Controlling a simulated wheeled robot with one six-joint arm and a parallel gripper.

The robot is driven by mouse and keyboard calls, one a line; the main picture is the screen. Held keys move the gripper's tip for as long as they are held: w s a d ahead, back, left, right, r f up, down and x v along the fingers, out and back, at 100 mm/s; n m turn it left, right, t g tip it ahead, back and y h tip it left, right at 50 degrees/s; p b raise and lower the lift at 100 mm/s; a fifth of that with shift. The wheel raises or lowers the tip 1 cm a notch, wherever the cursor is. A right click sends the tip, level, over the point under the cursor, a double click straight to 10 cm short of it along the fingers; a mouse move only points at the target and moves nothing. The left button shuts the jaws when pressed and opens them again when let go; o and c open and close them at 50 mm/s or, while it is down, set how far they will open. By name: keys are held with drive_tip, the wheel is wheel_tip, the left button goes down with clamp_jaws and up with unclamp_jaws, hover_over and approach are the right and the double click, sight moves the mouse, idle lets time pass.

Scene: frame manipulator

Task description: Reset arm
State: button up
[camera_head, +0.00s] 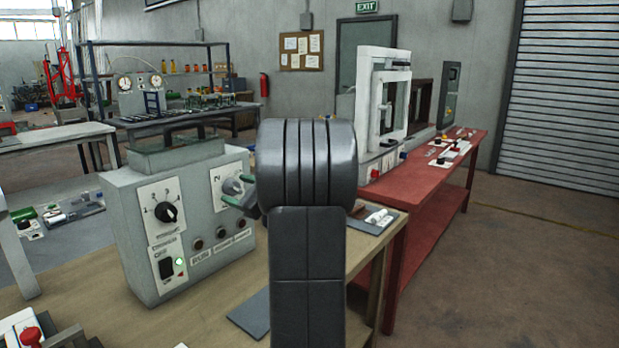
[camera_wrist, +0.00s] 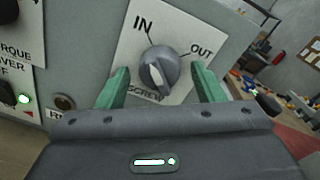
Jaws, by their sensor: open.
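My gripper (camera_wrist: 163,76) is open in the wrist view, with one green finger on each side of a grey rotary knob (camera_wrist: 158,68). The knob sits on a white plate marked IN, OUT and SCREW. I cannot tell whether the fingers touch it. In the head view, my gripper (camera_head: 238,190) is at the right part of the grey control box (camera_head: 125,235), mostly hidden behind my dark arm. The knob (camera_head: 232,186) shows partly there. The fingers hold nothing that I can see.
The control box stands on a wooden bench (camera_head: 200,320) and carries a black dial (camera_head: 166,213) and a switch with a lit green lamp (camera_head: 179,262). A red bench (camera_head: 425,185) with a white-framed machine (camera_head: 385,95) stands to the right. The floor at right is clear.

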drive_tip(key=m+p, duration=0.3)
drive_tip(key=p, duration=0.2)
drive_tip(key=shift+r+m, duration=0.15)
drive_tip(key=shift+m, duration=0.15)
drive_tip(key=m+p, duration=0.4)
drive_tip(key=p, duration=0.2)
drive_tip(key=shift+y, duration=0.3)
drive_tip(key=b+v, duration=0.2)
drive_tip(key=v, duration=0.8)
drive_tip(key=shift+f, duration=0.2)
drive_tip(key=shift+s, duration=0.15)
